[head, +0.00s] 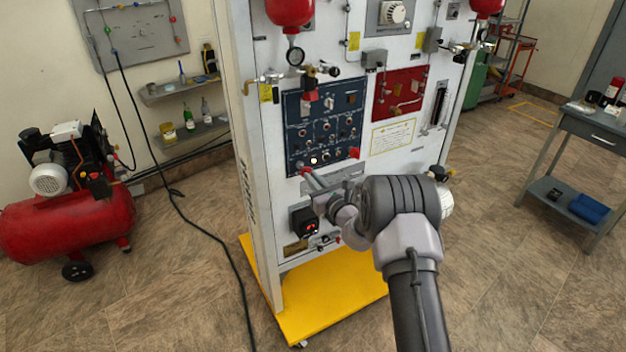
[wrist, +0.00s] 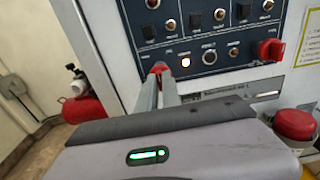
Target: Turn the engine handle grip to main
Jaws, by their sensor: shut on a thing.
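The trainer's dark blue control panel (head: 322,122) stands on the upright white board, with small switches, round buttons and one lit white lamp (wrist: 184,62). A separate red knob (wrist: 270,49) sits at the panel's lower right, clear of my fingers.
A red mushroom button (wrist: 294,124) is close to the right of my wrist. A black box with a red display (head: 305,222) is below the gripper. The board stands on a yellow base (head: 330,304). A red compressor (head: 70,222) is at left and a grey cart (head: 598,128) at right.

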